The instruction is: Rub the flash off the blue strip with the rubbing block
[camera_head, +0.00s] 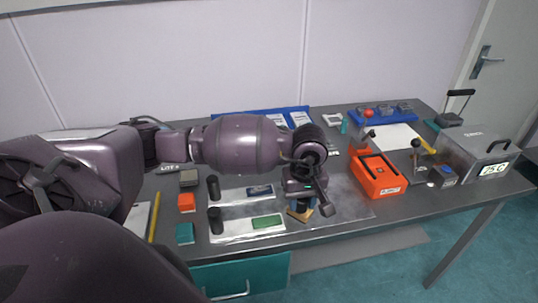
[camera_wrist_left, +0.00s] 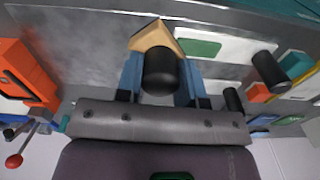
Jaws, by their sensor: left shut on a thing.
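The blue strip (camera_head: 260,190) lies on the farther of two pale plates (camera_head: 228,194), at the middle of the bench. My left gripper (camera_head: 300,207) is to the right of the plates, just above the bench, and shut on the rubbing block. In the left wrist view the rubbing block shows a tan wedge-like body (camera_wrist_left: 152,36) and a round black handle (camera_wrist_left: 160,72) between the blue fingers. I cannot tell whether the block touches the bench. It is apart from the blue strip. Flash on the strip is too small to make out. My right gripper is not in view.
A green strip (camera_head: 267,222) lies on the nearer plate. Each plate has a black knob at its left end. An orange block (camera_head: 186,202) and a teal block (camera_head: 184,233) lie further left. An orange machine (camera_head: 378,176) stands right of the gripper, a grey box (camera_head: 472,158) beyond.

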